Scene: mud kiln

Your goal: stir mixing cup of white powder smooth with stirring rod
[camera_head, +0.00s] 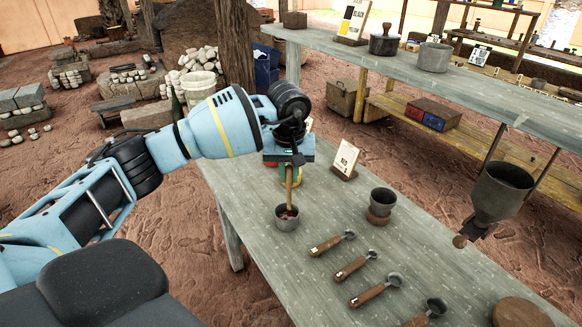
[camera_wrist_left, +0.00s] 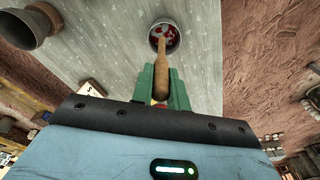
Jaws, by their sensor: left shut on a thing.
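My left gripper (camera_head: 289,176) points down over the grey table, shut on the wooden stirring rod (camera_head: 289,195). In the left wrist view the green fingers (camera_wrist_left: 161,78) clasp the rod (camera_wrist_left: 162,62) on both sides. The rod's lower end is inside the small grey mixing cup (camera_head: 287,222), which stands upright on the table. The wrist view shows the cup (camera_wrist_left: 152,40) with dark red and whitish contents (camera_wrist_left: 172,42); how well they are mixed is hard to tell. My right gripper is not in view.
Several wooden-handled scoops (camera_head: 326,246) lie right of the cup. A dark cup on a wooden base (camera_head: 381,204), a small sign (camera_head: 346,160) and a metal funnel (camera_head: 500,192) are farther right. A round wooden board (camera_head: 520,313) lies at the near right.

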